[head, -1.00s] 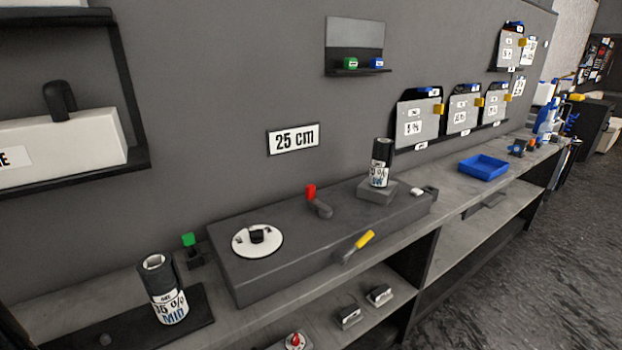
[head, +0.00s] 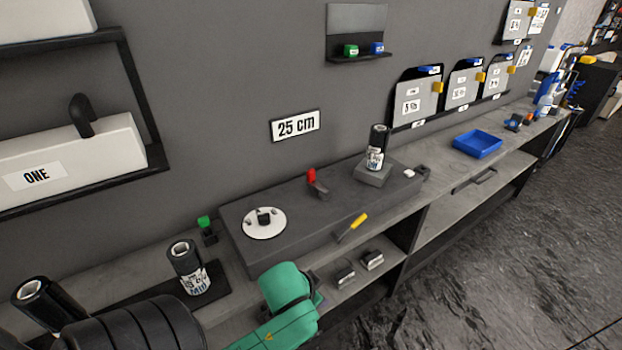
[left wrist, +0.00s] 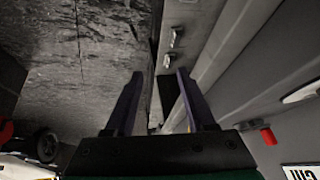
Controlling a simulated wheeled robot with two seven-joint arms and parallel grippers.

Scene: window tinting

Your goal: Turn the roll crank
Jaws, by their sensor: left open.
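A crank with a red knob (head: 312,176) and a dark arm stands on top of the long grey box on the bench, in the head view. A red knob (left wrist: 268,135), which looks like the same one, shows at the right of the left wrist view. My left gripper (left wrist: 160,72) is open, with nothing between its two dark fingers. In the head view my green wrist hides most of it, in front of the bench edge, apart from the crank. My right gripper is out of view.
Another labelled roll (head: 189,268) stands left. A blue tray (head: 478,144) sits farther right.

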